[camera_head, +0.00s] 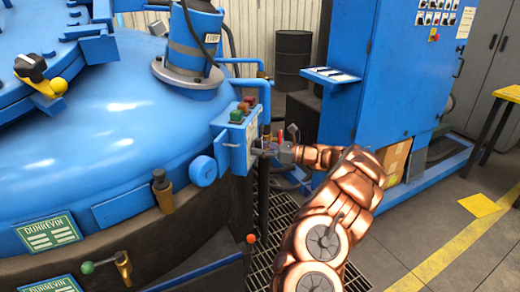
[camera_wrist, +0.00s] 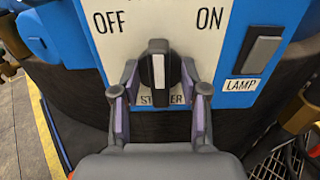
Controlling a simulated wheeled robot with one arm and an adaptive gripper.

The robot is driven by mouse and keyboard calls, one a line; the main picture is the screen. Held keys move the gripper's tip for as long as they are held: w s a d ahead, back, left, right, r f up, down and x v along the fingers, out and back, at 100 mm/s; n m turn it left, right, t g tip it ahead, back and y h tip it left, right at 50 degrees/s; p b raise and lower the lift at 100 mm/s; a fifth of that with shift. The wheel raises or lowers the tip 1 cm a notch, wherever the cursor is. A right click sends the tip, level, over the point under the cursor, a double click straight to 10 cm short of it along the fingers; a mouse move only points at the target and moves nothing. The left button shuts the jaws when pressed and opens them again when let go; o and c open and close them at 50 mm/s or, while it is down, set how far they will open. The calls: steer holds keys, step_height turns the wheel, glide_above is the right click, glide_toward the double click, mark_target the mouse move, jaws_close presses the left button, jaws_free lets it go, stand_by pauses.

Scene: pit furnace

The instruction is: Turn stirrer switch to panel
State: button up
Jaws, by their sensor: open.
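The stirrer switch (camera_wrist: 158,72) is a black knob with a white stripe on a pale plate (camera_wrist: 150,20). Its stripe points straight up, between the words OFF at left and ON at right. The label below it is partly covered by the knob and reads as STIRRER. My gripper (camera_wrist: 159,92) is open, with one finger on each side of the knob's lower part. I cannot tell whether the fingers touch it. In the head view my gripper (camera_head: 270,149) is at the front of the blue control box (camera_head: 234,142), and the knob cannot be made out there.
A grey rocker labelled LAMP (camera_wrist: 262,55) sits right of the knob. Red and green buttons (camera_head: 241,110) top the control box. The blue furnace lid (camera_head: 100,120) is at left, a blue cabinet (camera_head: 395,80) at right, and a floor grating (camera_head: 268,235) below.

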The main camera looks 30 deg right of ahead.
steer(key=v, duration=1.2)
stand_by(0.8)
